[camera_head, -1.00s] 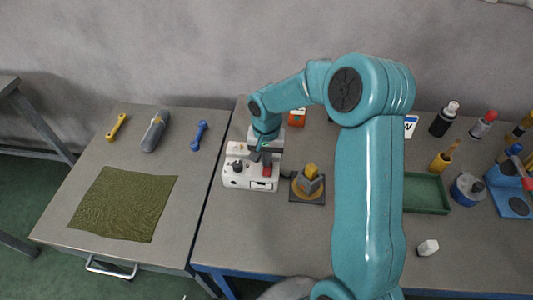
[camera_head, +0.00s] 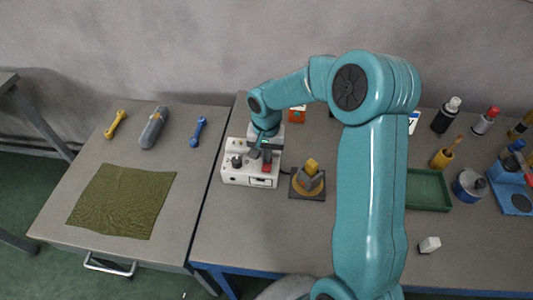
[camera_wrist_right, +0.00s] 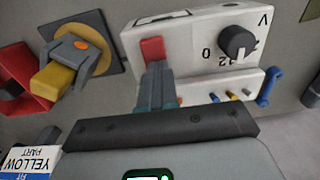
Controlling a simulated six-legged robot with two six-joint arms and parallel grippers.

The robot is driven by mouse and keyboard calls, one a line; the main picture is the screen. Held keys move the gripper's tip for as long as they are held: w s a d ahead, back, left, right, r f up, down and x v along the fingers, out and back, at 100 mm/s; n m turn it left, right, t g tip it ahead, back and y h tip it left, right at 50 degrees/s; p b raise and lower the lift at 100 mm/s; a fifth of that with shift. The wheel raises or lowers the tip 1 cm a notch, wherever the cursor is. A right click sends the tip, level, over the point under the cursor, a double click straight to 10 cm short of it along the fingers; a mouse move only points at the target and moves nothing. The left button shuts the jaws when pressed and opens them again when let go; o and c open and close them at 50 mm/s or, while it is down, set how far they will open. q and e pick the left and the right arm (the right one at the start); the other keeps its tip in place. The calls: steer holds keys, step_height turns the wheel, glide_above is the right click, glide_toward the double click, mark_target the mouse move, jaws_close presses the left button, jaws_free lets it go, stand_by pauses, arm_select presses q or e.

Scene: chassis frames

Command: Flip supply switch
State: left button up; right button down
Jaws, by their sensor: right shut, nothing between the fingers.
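The supply (camera_head: 248,178) is a white box near the left edge of the right-hand table. It has a black knob (camera_wrist_right: 236,42) and a red switch (camera_head: 266,168); the switch also shows in the right wrist view (camera_wrist_right: 153,49). My right gripper (camera_head: 265,153) reaches over the box from behind, just beside the red switch. In the wrist view its fingers (camera_wrist_right: 154,76) are shut with nothing between them, and their tips are at the red switch. I cannot tell whether they touch it. The switch's exact tilt is unclear. My left gripper is not in view.
Right of the supply is a dark pad (camera_head: 299,195) with a fixture and yellow block (camera_head: 311,166). An orange part (camera_head: 297,117) lies behind. A green tray (camera_head: 428,205), bottles and a white block (camera_head: 429,245) are further right. The left table holds wrenches and a green cloth (camera_head: 122,202).

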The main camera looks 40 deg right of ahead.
mark_target(266, 166)
steer(key=shift+s+a+f, duration=0.15)
steer(key=shift+s+a, duration=0.3)
steer(key=shift+a, duration=0.1)
steer(key=shift+s+a, duration=0.1)
steer(key=shift+r, duration=0.25)
steer(key=shift+d+r, duration=0.2)
steer(key=shift+r, duration=0.15)
step_height(266, 166, up, 4)
steer(key=p, duration=0.3)
steer(key=shift+f, duration=0.2)
arm_select(q)
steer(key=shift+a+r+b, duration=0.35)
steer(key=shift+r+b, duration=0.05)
steer(key=shift+b, duration=0.6)
arm_select(e)
step_height(266, 166, up, 10)
steer(key=shift+a+f, duration=0.15)
steer(key=shift+f, duration=0.1)
